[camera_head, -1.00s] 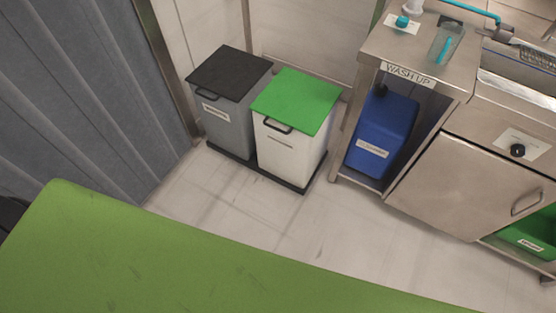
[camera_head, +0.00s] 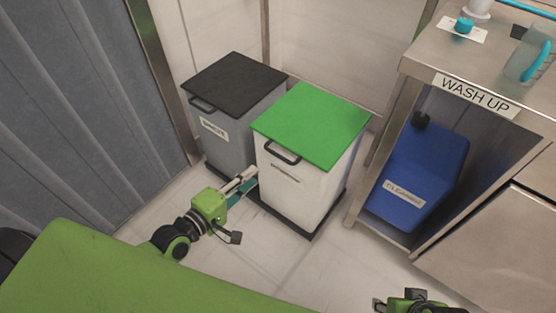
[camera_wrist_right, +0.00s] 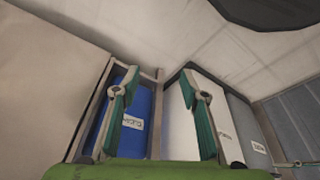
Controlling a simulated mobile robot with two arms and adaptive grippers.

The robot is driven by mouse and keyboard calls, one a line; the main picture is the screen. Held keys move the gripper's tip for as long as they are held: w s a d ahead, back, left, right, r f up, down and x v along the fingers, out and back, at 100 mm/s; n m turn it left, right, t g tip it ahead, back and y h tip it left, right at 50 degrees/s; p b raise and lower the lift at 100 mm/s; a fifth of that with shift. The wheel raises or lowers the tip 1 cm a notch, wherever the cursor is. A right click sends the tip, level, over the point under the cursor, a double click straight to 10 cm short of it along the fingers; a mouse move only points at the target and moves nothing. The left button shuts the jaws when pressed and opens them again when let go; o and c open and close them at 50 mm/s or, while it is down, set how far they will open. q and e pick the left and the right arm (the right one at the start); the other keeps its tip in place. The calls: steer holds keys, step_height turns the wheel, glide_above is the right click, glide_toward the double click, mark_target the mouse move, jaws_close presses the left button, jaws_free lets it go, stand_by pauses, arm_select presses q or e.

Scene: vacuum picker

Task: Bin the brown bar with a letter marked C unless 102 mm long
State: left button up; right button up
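No brown bar with a letter can be made out in either view. Two lidded bins stand side by side: a grey bin with a black lid (camera_head: 232,84) and a white bin with a green lid (camera_head: 311,126). Both lids are down. My left gripper (camera_head: 250,178) is low in front of the bins, its fingers pointing at the gap between them. Its fingers look close together; whether they hold anything is unclear. My right gripper (camera_wrist_right: 158,78) is open and empty in the wrist view, its teal fingers wide apart. Only its top shows at the bottom of the head view.
A steel wash-up bench (camera_head: 425,65) stands right of the bins, with a blue container (camera_head: 420,175) on its lower shelf. A grey curtain (camera_head: 65,110) hangs at left. Pale floor (camera_head: 300,262) is clear in front of the bins.

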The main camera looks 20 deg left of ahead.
arm_select(q)
steer(key=b, duration=0.1)
glide_toward(277, 156)
steer(key=r+x, duration=0.1)
steer(key=x, duration=0.2)
steer(key=b+x, duration=0.1)
steer(key=x, duration=0.2)
steer(key=f+x, duration=0.1)
steer(key=x, duration=0.3)
steer(key=shift+s+f+b, duration=0.1)
steer(key=shift+b, duration=0.25)
steer(key=shift+w+d, duration=0.1)
steer(key=shift+w, duration=0.3)
arm_select(e)
steer(key=shift+w+a+r+t, duration=0.1)
steer(key=shift+w+r+t, duration=0.15)
steer(key=shift+r+t, duration=0.2)
arm_select(q)
jaws_close()
